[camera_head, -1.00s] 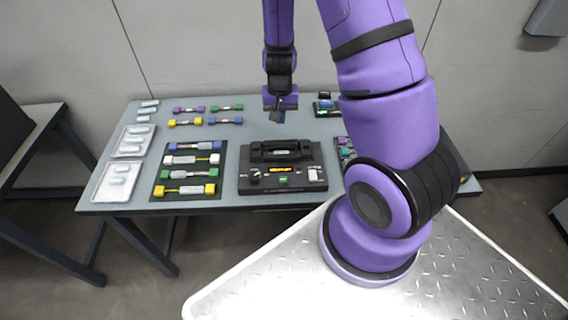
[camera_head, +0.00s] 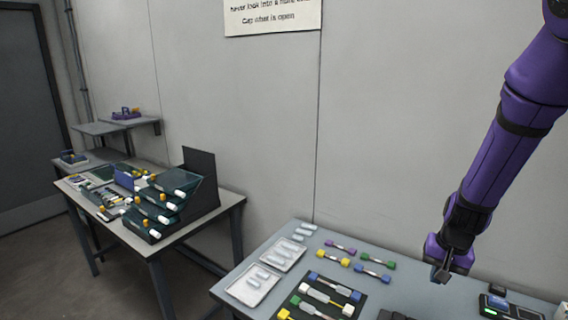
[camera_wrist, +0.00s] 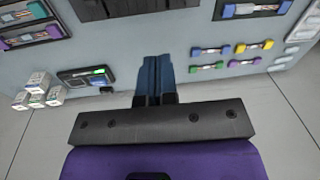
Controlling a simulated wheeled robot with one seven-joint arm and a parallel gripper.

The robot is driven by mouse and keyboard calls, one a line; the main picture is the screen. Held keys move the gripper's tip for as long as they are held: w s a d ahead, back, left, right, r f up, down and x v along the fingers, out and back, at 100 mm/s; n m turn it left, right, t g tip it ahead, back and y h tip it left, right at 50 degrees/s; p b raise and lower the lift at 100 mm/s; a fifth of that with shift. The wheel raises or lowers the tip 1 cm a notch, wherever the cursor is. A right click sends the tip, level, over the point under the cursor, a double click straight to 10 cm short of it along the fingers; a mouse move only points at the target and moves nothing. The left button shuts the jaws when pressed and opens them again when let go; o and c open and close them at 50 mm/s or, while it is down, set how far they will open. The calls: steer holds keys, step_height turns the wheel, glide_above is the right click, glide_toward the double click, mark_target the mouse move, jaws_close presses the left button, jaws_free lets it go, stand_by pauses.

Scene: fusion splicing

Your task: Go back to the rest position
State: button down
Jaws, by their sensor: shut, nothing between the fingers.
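My gripper (camera_head: 441,274) hangs at the end of the purple arm, over the back part of the grey workbench (camera_head: 233,275) in the head view. In the wrist view my gripper (camera_wrist: 154,62) shows its two dark blue fingers side by side, shut and empty. The fingertips point toward a dark device (camera_wrist: 118,8) at the top of the wrist view, apart from it. No rest mark or cradle shows in these frames.
Coloured connector pieces (camera_head: 362,269), a dark mat (camera_head: 343,285) with larger ones and pale trays (camera_head: 252,286) lie on the bench. A small device with a green light (camera_head: 497,303) sits right. A second table (camera_head: 152,243) with stacked dark green boxes (camera_head: 158,212) stands left.

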steer(key=s+a+r+n+t, duration=0.25)
steer(key=s+r, duration=0.35)
steer(key=r, duration=0.5)
steer(key=s+a+r+n+t, duration=0.1)
steer(key=s+a+r+n, duration=0.15)
steer(key=s+r, duration=0.65)
steer(key=s+a+r, duration=0.1)
steer(key=s+r, duration=0.4)
steer(key=r, duration=0.2)
steer(key=shift+s+r+n+t+h, duration=0.25)
steer(key=shift+s+n+t+h, duration=0.05)
steer(key=shift+s+t, duration=0.05)
